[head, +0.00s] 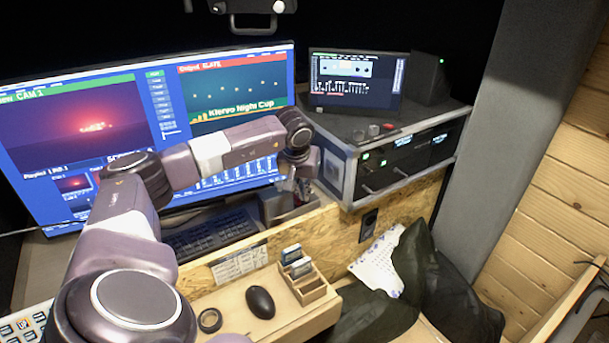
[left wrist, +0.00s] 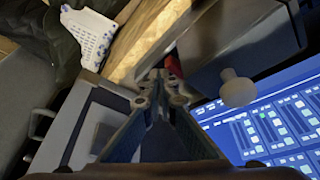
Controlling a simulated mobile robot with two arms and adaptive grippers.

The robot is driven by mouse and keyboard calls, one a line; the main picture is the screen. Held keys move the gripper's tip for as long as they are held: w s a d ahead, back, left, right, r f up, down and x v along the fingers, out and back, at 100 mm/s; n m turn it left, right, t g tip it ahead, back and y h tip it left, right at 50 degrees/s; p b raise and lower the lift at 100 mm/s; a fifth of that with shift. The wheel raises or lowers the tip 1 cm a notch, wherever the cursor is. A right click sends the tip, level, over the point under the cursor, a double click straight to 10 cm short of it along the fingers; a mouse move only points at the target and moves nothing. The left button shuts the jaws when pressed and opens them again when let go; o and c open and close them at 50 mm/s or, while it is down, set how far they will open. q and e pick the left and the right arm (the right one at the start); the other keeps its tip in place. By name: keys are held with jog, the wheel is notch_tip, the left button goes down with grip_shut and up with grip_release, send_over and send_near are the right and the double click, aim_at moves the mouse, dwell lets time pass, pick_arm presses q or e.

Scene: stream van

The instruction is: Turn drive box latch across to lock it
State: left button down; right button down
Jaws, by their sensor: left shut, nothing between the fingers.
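The drive box (head: 275,208) is a small dark box on the wooden ledge, right of the keyboard, partly hidden by my left gripper. My left gripper (head: 303,192) points down at the box's right side, and its fingers are closed together and empty. In the left wrist view the box (left wrist: 245,35) is a grey block with a round pale knob (left wrist: 238,89). A small red piece (left wrist: 174,66), apparently the latch, shows right beside the closed fingertips (left wrist: 165,82). I cannot tell whether they touch it, and its exact angle is partly hidden. My right gripper is not in view.
A rack case (head: 400,150) stands close to the right of my left gripper, with a small screen (head: 355,82) on top. A large monitor (head: 150,130) is behind my arm. A mouse (head: 260,302), tape roll (head: 210,320) and wooden card holder (head: 304,285) sit in front.

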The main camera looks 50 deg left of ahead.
pick_arm(q)
jog(key=shift+s+a+f, duration=0.1)
jog(key=shift+s+f, duration=0.2)
jog(key=shift+f, duration=0.05)
jog(key=shift+w+a+r, duration=0.1)
jog(key=shift+a+r, duration=0.1)
jog(key=shift+a, duration=0.4)
jog(key=shift+r, duration=0.6)
jog(key=d+v, duration=0.1)
jog(key=v, duration=1)
